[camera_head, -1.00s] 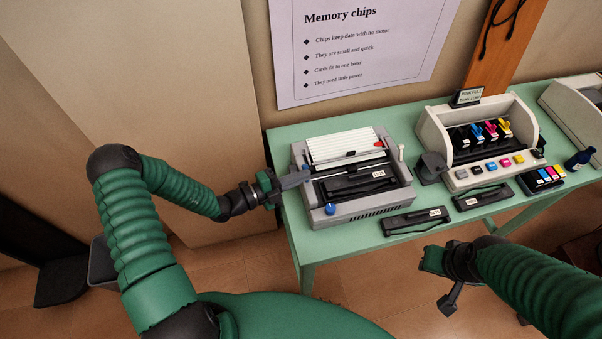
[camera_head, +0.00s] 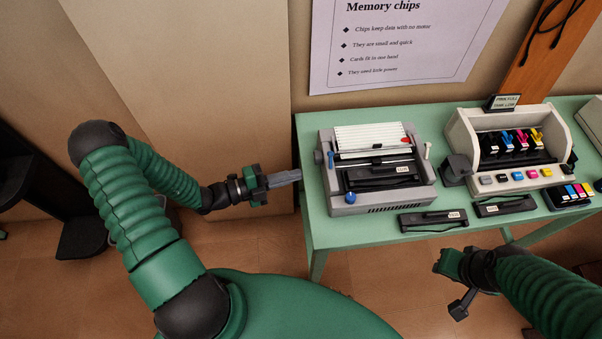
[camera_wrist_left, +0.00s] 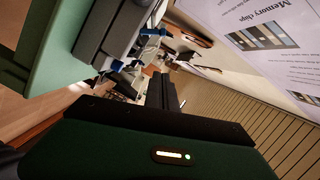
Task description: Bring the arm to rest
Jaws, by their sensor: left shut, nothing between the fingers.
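My left arm comes in from the left in the head view. Its green and black gripper (camera_head: 296,177) is shut and empty, with its grey fingers pointing right. The fingertips are in the air just left of the grey typewriter-like machine (camera_head: 350,208) and apart from it. In the left wrist view the dark fingers (camera_wrist_left: 163,92) show beyond the green gripper body. My right gripper (camera_head: 448,283) hangs in front of the table at the lower right.
The green table (camera_head: 320,232) carries the grey machine, a printer with colour cartridges (camera_head: 517,180), two black ribbon cartridges (camera_head: 433,220) (camera_head: 504,206) and a colour cartridge set (camera_head: 568,197). A poster (camera_head: 400,45) hangs behind.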

